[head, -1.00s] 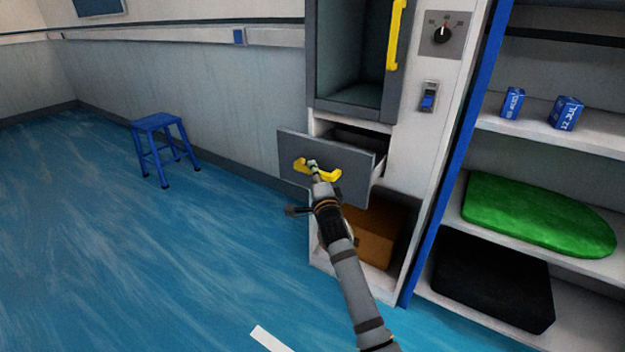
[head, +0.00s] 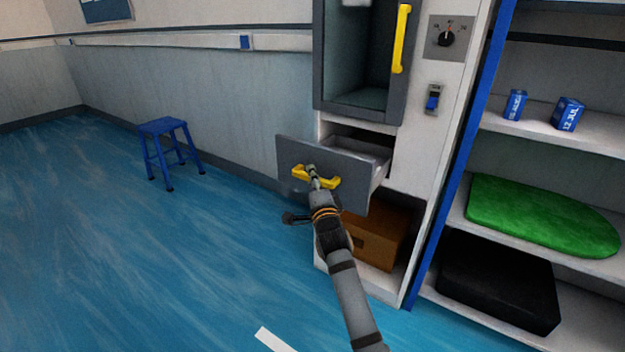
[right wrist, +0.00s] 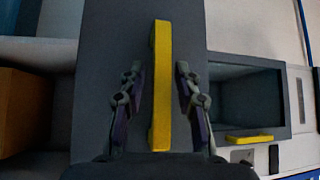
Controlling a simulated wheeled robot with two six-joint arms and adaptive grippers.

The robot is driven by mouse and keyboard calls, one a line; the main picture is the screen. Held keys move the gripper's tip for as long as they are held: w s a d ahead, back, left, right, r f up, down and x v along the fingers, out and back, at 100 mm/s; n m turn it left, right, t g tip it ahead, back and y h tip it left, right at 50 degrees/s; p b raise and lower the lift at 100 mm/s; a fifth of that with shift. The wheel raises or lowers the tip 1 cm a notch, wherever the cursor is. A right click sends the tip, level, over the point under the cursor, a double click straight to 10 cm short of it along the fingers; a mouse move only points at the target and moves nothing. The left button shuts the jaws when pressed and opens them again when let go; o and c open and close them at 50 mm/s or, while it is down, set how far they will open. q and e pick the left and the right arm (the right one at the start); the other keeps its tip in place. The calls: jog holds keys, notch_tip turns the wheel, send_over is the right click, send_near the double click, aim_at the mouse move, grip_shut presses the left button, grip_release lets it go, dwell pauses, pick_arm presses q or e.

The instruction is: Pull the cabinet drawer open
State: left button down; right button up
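The cabinet drawer (head: 352,192) is partly open, its grey front standing out from the white cabinet and its pale inside showing behind. Its yellow handle (head: 328,182) is on the front. My right gripper (head: 312,172) is at the handle. In the right wrist view the handle (right wrist: 161,85) runs upright between the two fingers of the right gripper (right wrist: 160,100). The fingers are apart, one on each side, with a visible gap to the handle; contact is hard to tell. My left gripper is not in view.
A brown box (head: 378,238) sits in the cabinet space below the drawer. A grey-framed compartment with a yellow handle (head: 401,38) is above. A blue-edged shelf (head: 455,170) stands to the right. A blue stool (head: 165,128) is at left, with clear blue floor between.

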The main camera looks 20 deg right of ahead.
jog(key=s+f, duration=0.1)
jog(key=s, duration=0.6)
jog(key=shift+s+a, duration=0.2)
jog(key=shift+a, duration=0.25)
